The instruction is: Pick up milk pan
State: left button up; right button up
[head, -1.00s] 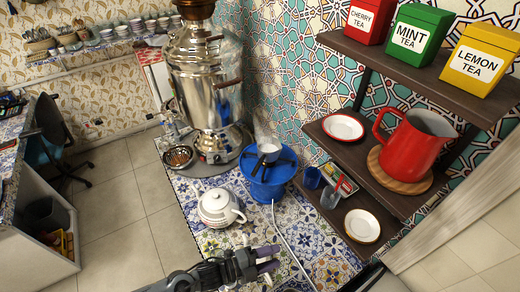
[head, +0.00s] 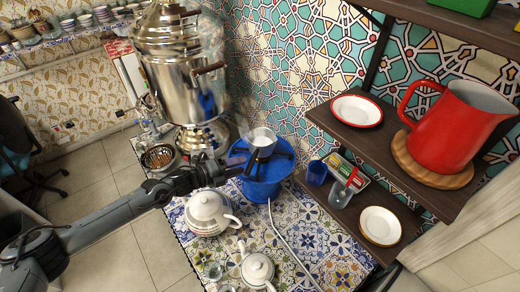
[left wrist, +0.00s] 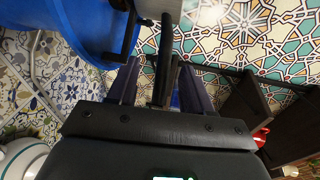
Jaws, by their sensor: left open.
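The milk pan (head: 262,139) is a small pale pan with a dark handle. It sits on the blue round burner (head: 262,187) on the tiled counter. My left gripper (head: 238,161) reaches in from the left at the burner's left side, by the pan's handle. In the left wrist view, the dark handle (left wrist: 166,60) runs between the two open fingers (left wrist: 160,88). I cannot tell whether either finger touches it. The pan's bowl is not clearly visible in the left wrist view. My right gripper is not in view.
A large metal samovar (head: 184,80) stands behind my left arm. A white teapot (head: 209,212) is close below my left wrist, and a second teapot (head: 257,268) stands nearer. Shelves on the right hold a red pitcher (head: 455,128) and plates.

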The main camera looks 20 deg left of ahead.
aim_at(253, 159)
pick_arm(q)
jog(key=shift+r+p+x, duration=0.15)
jog(key=shift+p+x, duration=0.1)
jog(key=shift+x, duration=1.3)
jog(key=shift+r+p+x, duration=0.1)
jog(key=shift+p+x, duration=0.15)
jog(key=shift+x, duration=1.3)
grip_shut()
jog(key=shift+r, duration=0.2)
